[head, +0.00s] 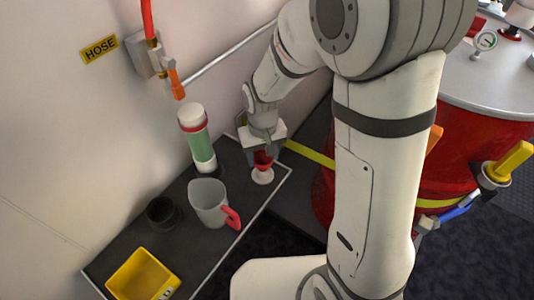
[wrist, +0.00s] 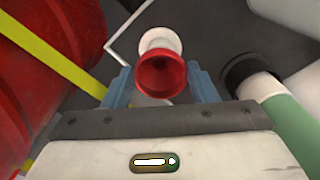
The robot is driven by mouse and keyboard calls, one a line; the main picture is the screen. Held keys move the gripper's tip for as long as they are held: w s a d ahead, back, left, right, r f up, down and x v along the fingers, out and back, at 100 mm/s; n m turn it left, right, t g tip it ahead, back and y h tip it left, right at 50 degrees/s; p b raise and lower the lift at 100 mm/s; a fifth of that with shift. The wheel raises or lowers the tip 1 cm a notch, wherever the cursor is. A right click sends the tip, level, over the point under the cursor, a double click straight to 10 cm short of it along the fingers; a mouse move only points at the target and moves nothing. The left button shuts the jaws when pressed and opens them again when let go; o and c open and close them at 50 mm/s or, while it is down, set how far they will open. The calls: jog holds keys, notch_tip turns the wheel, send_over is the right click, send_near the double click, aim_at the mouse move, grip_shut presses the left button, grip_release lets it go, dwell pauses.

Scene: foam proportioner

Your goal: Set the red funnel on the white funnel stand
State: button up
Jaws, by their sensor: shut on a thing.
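The red funnel (wrist: 161,75) sits between the two fingers of my gripper (wrist: 162,88) in the wrist view, its wide mouth facing the camera. In the head view the funnel (head: 263,159) shows below my gripper (head: 264,150), right above the white funnel stand (head: 262,176). The stand is on the dark shelf near its right end. In the wrist view the white stand (wrist: 160,40) shows just beyond the funnel and partly behind it. My gripper is shut on the funnel. I cannot tell whether the funnel touches the stand.
A white and green cylinder (head: 198,140) stands left of my gripper. A grey jug (head: 208,203) with a red handle, a black cup (head: 161,213) and a yellow bin (head: 143,277) stand further along the shelf (head: 178,190). A red tank (head: 480,130) is at right.

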aim_at(263, 159)
jog(key=shift+f+b, duration=0.55)
jog(key=shift+f, duration=0.2)
jog(key=o, duration=0.7)
notch_tip(263, 159, up, 11)
jog(key=p, duration=0.8)
jog(key=shift+p, duration=0.4)
